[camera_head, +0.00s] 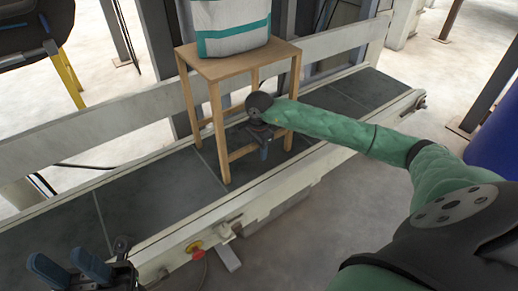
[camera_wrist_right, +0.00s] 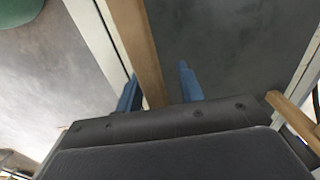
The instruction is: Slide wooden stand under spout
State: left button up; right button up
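The wooden stand (camera_head: 238,66) is upright on the dark conveyor belt, with a white and teal bag (camera_head: 232,28) on its top. My right gripper (camera_head: 262,143) is low at the stand's right side, partly hidden by my arm. In the right wrist view, a wooden bar of the stand (camera_wrist_right: 138,45) runs between the two blue fingers (camera_wrist_right: 162,92). It is close to the left finger, with a gap to the right finger, so the gripper is open around it. My left gripper (camera_head: 70,271) is open and empty at the lower left. I cannot make out the spout.
The conveyor belt (camera_head: 150,195) has pale side rails (camera_head: 90,145) and is clear to the left of the stand and to its right. A red and yellow button (camera_head: 195,248) is on the front rail. A blue drum (camera_head: 497,140) stands at the right.

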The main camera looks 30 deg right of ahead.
grip_shut()
dwell(1.3)
